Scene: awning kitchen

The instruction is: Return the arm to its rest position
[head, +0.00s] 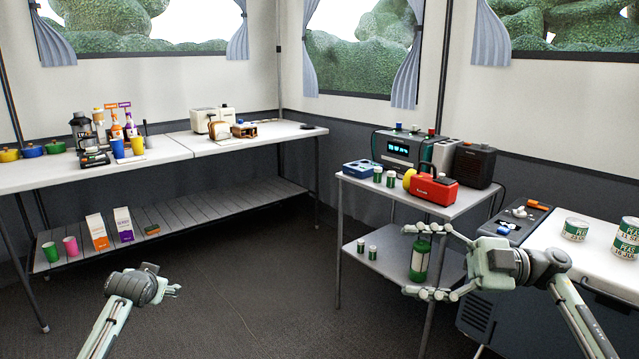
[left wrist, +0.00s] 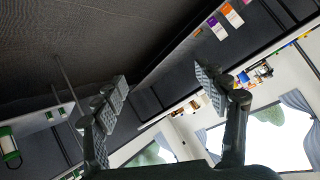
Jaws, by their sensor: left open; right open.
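My left gripper (head: 172,291) is low over the dark floor at the lower left of the head view. In the left wrist view its two fingers (left wrist: 163,92) are spread wide with nothing between them. My right gripper (head: 408,260) is in front of the small table at the right, its fingers spread apart and pointing left. A green and white lantern (head: 419,262) shows between these fingers in the picture, seemingly on the lower shelf behind; I cannot tell whether they touch it.
The small table (head: 350,183) holds a red device (head: 433,190) and a blue one. A white chest (head: 590,262) with cans stands at the right. The long white table (head: 170,156) at the back left carries kitchen items; cartons and cups are on its lower shelf. The middle floor (head: 260,290) is clear.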

